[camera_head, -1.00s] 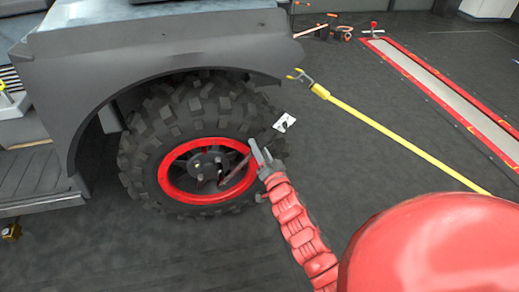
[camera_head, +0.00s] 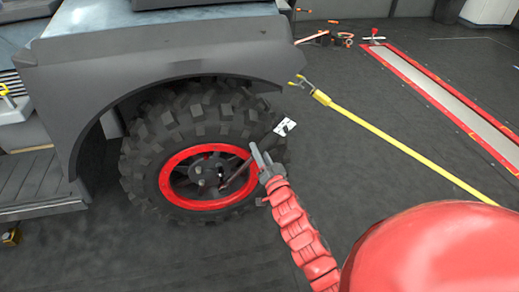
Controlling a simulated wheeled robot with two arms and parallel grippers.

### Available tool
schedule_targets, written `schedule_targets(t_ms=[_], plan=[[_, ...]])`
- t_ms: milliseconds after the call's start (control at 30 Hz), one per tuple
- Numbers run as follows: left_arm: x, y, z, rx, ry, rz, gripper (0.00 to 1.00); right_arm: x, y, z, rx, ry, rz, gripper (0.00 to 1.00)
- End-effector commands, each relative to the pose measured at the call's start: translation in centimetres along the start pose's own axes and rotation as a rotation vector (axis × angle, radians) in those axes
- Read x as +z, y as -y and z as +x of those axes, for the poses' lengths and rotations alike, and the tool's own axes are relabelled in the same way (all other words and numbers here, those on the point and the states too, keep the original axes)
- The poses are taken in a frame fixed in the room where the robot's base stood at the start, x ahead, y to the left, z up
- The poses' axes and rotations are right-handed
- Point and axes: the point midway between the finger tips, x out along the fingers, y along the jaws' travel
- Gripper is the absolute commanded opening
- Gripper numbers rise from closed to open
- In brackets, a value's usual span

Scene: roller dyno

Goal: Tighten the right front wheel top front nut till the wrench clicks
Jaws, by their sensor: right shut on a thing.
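The front wheel (camera_head: 140,165) has a knobbly black tyre and a red rim, under the dark grey fender (camera_head: 160,50). Its dark hub (camera_head: 202,173) shows inside the rim. My right gripper (camera_head: 262,160), on a red segmented arm, is beside the tyre's right side, shut on a dark wrench (camera_head: 238,172). The wrench slants down and left from the gripper across the rim to the lower right of the hub. Its end is too small to tell whether it sits on a nut. The single nuts are not clear. My left gripper is out of view.
A yellow bar (camera_head: 400,147) with a hook end lies on the dark floor to the right of the wheel. A red-edged floor strip (camera_head: 450,95) lies beyond it. Orange and dark tools (camera_head: 325,39) lie at the back. The floor below the wheel is clear.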

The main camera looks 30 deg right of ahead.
Motion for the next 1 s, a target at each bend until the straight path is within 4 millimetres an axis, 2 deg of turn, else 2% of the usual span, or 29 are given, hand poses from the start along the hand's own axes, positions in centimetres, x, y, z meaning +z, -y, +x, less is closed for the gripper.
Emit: schedule_targets(t_ms=[1000], plan=[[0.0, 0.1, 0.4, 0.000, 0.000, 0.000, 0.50, 0.0, -0.2, 1.6, -0.001, 0.000, 0.000, 0.00]])
